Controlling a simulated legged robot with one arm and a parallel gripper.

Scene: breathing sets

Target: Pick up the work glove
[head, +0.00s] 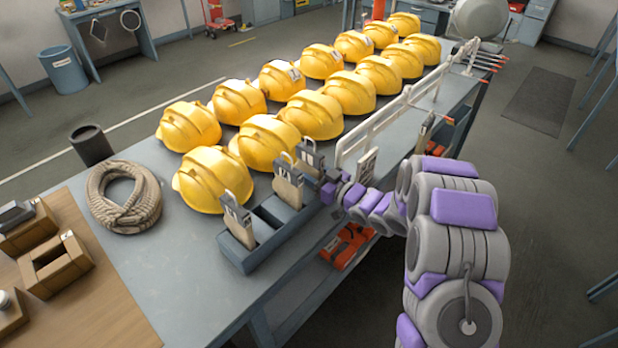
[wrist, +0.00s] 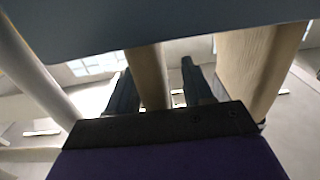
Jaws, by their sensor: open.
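I cannot make out a work glove in either view. My gripper (head: 326,180) is at the table's right edge in the head view, close to the grey rack's far end. In the wrist view my gripper (wrist: 158,82) shows two dark fingers spread apart. A tan upright piece (wrist: 149,70) shows between them; I cannot tell whether it lies between the fingers or beyond them. A second tan piece (wrist: 255,65) is to the right, and a blue-grey surface (wrist: 150,22) fills the top.
Rows of yellow helmets (head: 208,180) cover the table (head: 205,265). The grey rack (head: 247,258) holds several tagged beige pieces (head: 288,186). A white rail (head: 385,118) runs along the right edge. A rope coil (head: 124,196) and dark cup (head: 91,146) stand left.

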